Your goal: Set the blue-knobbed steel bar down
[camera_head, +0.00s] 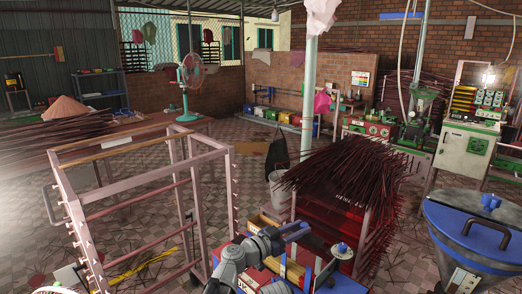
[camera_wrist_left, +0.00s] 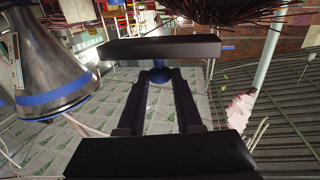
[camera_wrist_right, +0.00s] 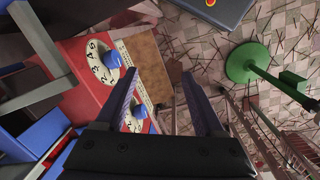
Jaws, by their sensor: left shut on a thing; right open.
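The steel bar (camera_wrist_left: 162,48) lies crosswise at the fingertips in the left wrist view and looks dark grey there. Its blue knob (camera_wrist_left: 160,75) sits between the two fingers of my left gripper (camera_wrist_left: 159,80), which is shut on it. In the head view my left gripper (camera_head: 297,232) reaches in at the lower middle, beside the red machine; I cannot make out the bar clearly there. My right gripper (camera_wrist_right: 160,78) is open and empty in the right wrist view, its fingers near a red panel with blue-knobbed dials (camera_wrist_right: 95,51). What lies directly under the bar is hidden.
A steel hopper with a blue rim (camera_head: 480,235) stands at the right. Dark incense sticks (camera_head: 340,180) spread over a red rack behind my gripper. A pink metal frame (camera_head: 150,205) stands at the left.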

